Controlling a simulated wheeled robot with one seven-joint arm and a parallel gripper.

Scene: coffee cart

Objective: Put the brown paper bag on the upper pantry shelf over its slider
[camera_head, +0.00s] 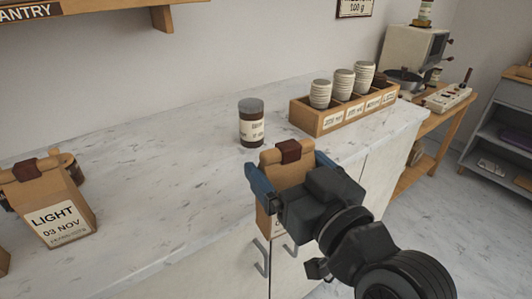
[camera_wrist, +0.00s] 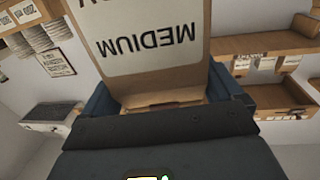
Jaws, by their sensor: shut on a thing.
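My gripper (camera_head: 287,183) is shut on a brown paper bag (camera_head: 270,160) with a dark red clip at its top. It holds the bag roughly upright by the counter's front edge; the fingers and wrist cover much of the bag. In the wrist view the bag (camera_wrist: 140,88) fills the upper middle, and its white label reads MEDIUM upside down. A pantry shelf (camera_head: 100,5) shows only partly at the top left of the head view, with a dark sign reading "ANTRY". Its upper level and the slider cannot be made out there. Wooden shelving (camera_wrist: 265,45) shows at right in the wrist view.
Another brown bag (camera_head: 62,205), labelled LIGHT 03 NOV, stands on the marble counter (camera_head: 170,185) at left. A wooden cup box (camera_head: 335,118) is farther right. The counter between bag and jar is clear.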

